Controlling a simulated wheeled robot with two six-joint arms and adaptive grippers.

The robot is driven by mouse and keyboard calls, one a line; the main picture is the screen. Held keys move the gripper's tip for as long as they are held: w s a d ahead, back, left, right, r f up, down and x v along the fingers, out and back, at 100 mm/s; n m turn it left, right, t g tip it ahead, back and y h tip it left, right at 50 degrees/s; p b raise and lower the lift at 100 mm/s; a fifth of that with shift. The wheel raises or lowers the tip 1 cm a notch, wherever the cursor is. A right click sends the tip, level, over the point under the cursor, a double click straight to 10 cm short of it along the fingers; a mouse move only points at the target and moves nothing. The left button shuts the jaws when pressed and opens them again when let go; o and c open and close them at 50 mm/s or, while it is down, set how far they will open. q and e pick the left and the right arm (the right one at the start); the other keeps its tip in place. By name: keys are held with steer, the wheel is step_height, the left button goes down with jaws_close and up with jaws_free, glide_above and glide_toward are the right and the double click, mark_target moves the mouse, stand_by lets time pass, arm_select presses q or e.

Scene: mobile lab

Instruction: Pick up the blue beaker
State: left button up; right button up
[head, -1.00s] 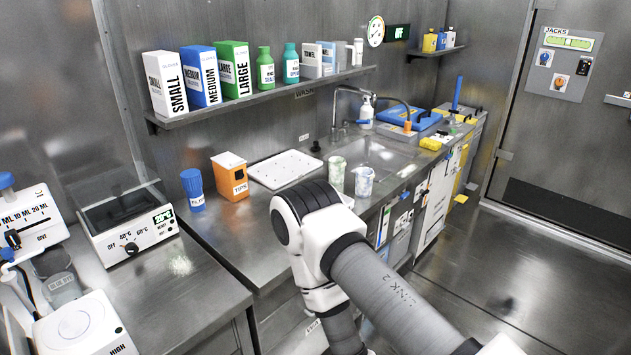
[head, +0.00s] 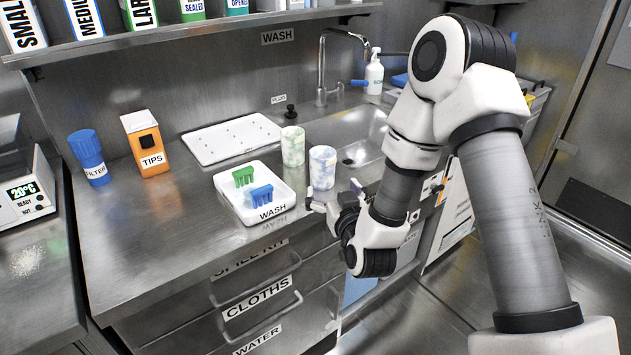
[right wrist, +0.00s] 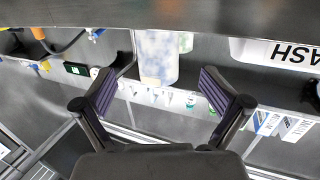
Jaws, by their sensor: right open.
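The blue beaker (head: 322,168), pale with blotchy blue marks, stands upright on the steel counter by the sink. A similar beaker with greenish marks (head: 293,146) stands just behind it to the left. My right gripper (head: 334,197) is open and low in front of the blue beaker, near the counter's front edge. In the right wrist view the blue beaker (right wrist: 158,58) is centred, just past the spread fingers (right wrist: 160,92), with nothing held. Whether a finger touches it I cannot tell. My left gripper is not in view.
A white WASH tray (head: 236,208) with a green and a blue rack sits left of the beakers. Behind are a drying tray (head: 231,139), the sink (head: 352,138) and its tap (head: 323,70). An orange TIPS box (head: 146,143) and blue filter bottle (head: 88,157) stand further left.

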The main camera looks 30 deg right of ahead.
mark_target(326, 167)
steer(key=w+r, duration=0.1)
steer(key=w+d+r+t, duration=0.1)
steer(key=shift+w+d+r+h, duration=0.15)
steer(key=shift+w+r+h, duration=0.05)
steer(key=shift+r+h, duration=0.1)
steer(key=x, duration=0.5)
steer(key=shift+w+f+p, duration=0.25)
steer(key=shift+w+p, duration=0.05)
steer(key=shift+w, duration=0.1)
steer(key=shift+s, duration=0.1)
steer(key=c, duration=1.2)
